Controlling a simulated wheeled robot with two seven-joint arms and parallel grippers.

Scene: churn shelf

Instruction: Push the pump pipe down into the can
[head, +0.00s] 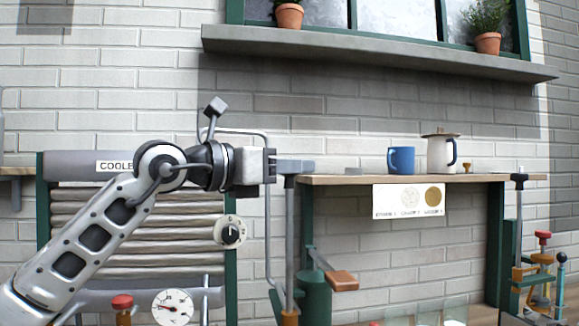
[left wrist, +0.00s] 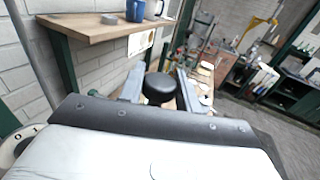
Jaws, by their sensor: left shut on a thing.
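My left gripper (head: 297,167) is shut at the top of an upright grey pipe (head: 289,230), which looks like the pump pipe. In the left wrist view its two fingers (left wrist: 160,88) stand on either side of a round black knob (left wrist: 158,90). The pipe runs straight down to an orange-brown collar (head: 289,318) at the bottom edge of the head view. A dark green can (head: 314,297) with a wooden-handled lever stands just right of the pipe. I cannot tell how the pipe's lower end meets a can. My right gripper is not in view.
A wooden shelf (head: 335,179) is close right of the fingers, with a blue mug (head: 400,160) and a white pot (head: 440,154) on it. A slatted cooler (head: 130,225) with a dial (head: 231,232) is behind my arm. Another upright post (head: 518,215) stands at the right.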

